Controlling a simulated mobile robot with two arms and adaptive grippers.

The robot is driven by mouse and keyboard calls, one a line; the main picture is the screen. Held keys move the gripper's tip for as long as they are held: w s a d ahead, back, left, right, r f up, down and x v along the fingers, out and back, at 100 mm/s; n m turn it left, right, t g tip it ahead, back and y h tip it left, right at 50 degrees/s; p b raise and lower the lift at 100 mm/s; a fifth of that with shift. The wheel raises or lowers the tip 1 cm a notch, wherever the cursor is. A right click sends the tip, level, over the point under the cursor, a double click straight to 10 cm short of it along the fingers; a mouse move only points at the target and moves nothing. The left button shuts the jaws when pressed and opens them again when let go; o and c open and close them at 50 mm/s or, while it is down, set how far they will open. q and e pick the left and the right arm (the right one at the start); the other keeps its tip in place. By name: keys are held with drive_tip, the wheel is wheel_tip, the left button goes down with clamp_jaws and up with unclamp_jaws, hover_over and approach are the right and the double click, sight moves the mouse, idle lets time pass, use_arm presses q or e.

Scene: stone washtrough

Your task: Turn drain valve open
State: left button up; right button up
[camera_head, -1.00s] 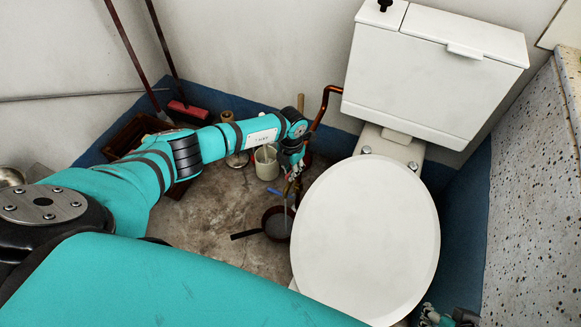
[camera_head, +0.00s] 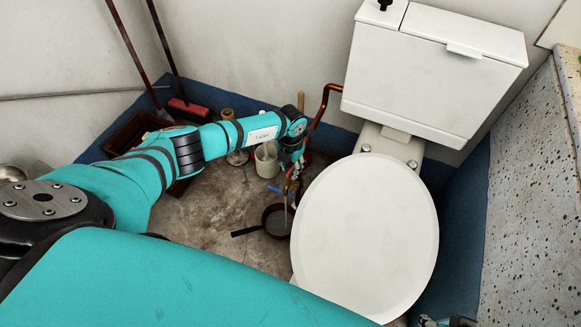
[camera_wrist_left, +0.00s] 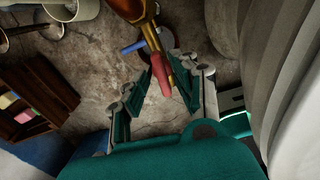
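The drain valve shows in the left wrist view as a brass body (camera_wrist_left: 150,38) on a copper-coloured pipe, with a red lever (camera_wrist_left: 164,82) and a blue handle (camera_wrist_left: 131,48) beside it. My left gripper (camera_wrist_left: 160,68) is open, its two fingers spread on either side of the red lever. I cannot tell whether either finger touches it. In the head view the left gripper (camera_head: 292,165) hangs over the valve beside the toilet, hiding much of it. My right gripper (camera_head: 440,321) only just shows at the bottom edge, too cropped to read.
A white toilet (camera_head: 365,235) stands close on the right. A dark pan (camera_head: 277,231) sits on the floor below the valve, with a thin pale stream above it. A pale mug (camera_head: 266,163) and a wooden crate (camera_head: 128,135) stand behind.

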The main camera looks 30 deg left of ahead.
use_arm(q)
drive_tip(key=shift+o, duration=0.2)
wheel_tip(320, 180, up, 12)
idle(0.5)
idle(0.4)
